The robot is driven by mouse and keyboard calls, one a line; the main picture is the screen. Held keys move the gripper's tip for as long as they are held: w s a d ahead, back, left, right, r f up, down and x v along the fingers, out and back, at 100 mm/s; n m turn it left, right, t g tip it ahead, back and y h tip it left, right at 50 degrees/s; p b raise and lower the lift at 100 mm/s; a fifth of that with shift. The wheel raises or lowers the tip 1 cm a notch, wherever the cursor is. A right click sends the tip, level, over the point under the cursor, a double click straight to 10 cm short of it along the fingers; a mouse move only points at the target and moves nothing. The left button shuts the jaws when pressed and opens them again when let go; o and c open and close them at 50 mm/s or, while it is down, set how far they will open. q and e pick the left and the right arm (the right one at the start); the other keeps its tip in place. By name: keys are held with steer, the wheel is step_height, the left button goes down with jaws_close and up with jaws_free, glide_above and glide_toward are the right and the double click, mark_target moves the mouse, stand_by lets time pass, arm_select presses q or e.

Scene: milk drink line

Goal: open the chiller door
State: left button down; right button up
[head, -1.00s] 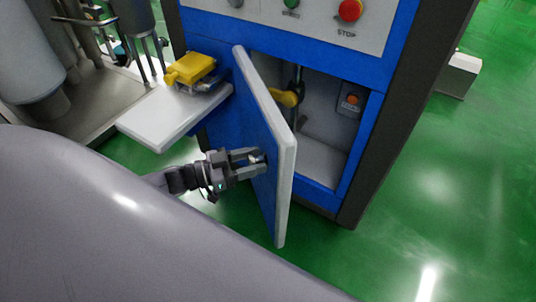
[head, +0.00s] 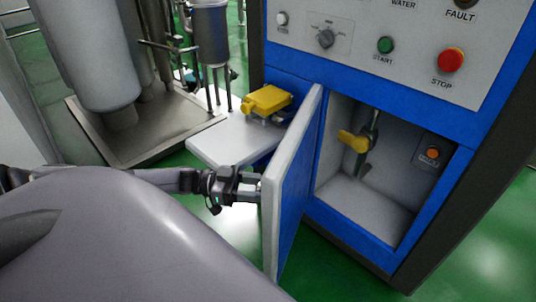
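The chiller door (head: 296,180) is a blue panel with a white edge, low on the front of the blue cabinet. It stands wide open, swung out to the left of the opening, and its inner face shows. My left gripper (head: 254,189) is at the outer face of the door, near its free edge, with its fingers shut on the door handle. The handle itself is mostly hidden by the fingers and the door edge. My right gripper is not in view.
The open compartment (head: 375,190) holds a yellow-handled valve (head: 353,141) and a small box with an orange button (head: 432,153). A white shelf (head: 220,143) with a yellow part (head: 266,99) juts out left of the door. Steel tanks (head: 90,60) stand at the left.

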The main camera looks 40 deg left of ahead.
arm_select(q)
steer(key=shift+w+a+r, duration=0.1)
steer(key=shift+a, duration=0.55)
steer(key=c, duration=0.6)
jaws_free()
steer(key=shift+w, duration=0.1)
steer(key=shift+d, duration=0.1)
steer(key=v, duration=0.7)
steer(key=shift+c, duration=0.3)
